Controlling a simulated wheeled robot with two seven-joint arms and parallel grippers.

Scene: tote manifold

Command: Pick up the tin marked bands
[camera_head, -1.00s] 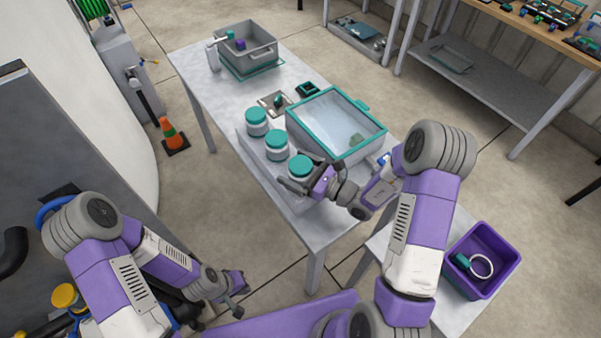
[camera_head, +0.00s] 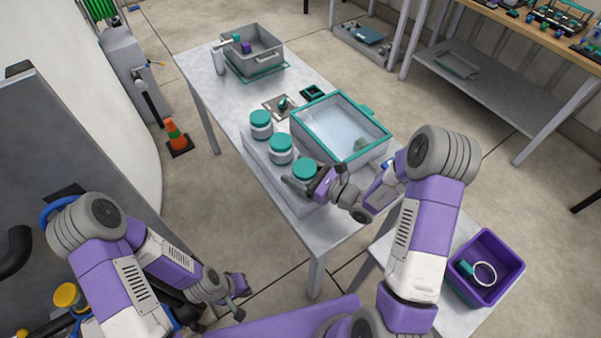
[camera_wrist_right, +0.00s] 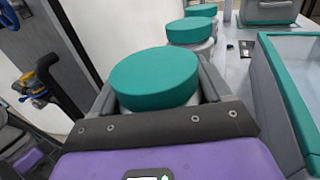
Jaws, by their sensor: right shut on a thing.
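Three white tins with teal lids stand in a row on a grey block on the table: a far tin (camera_head: 261,124), a middle tin (camera_head: 281,150) and a near tin (camera_head: 304,170). No marking can be read on any of them. My right gripper (camera_head: 302,183) is at the near tin. In the right wrist view the fingers lie on both sides of the near tin (camera_wrist_right: 155,80), below its lid, shut on it. The tin looks upright. My left gripper (camera_head: 237,292) hangs low at the left, away from the table; its fingers are too small to judge.
A teal-rimmed clear-topped tote (camera_head: 340,127) stands close right of the tins. A grey bin (camera_head: 270,62) is at the table's far end. A purple bin (camera_head: 497,289) sits on a side table at lower right. An orange cone (camera_head: 177,138) stands on the floor.

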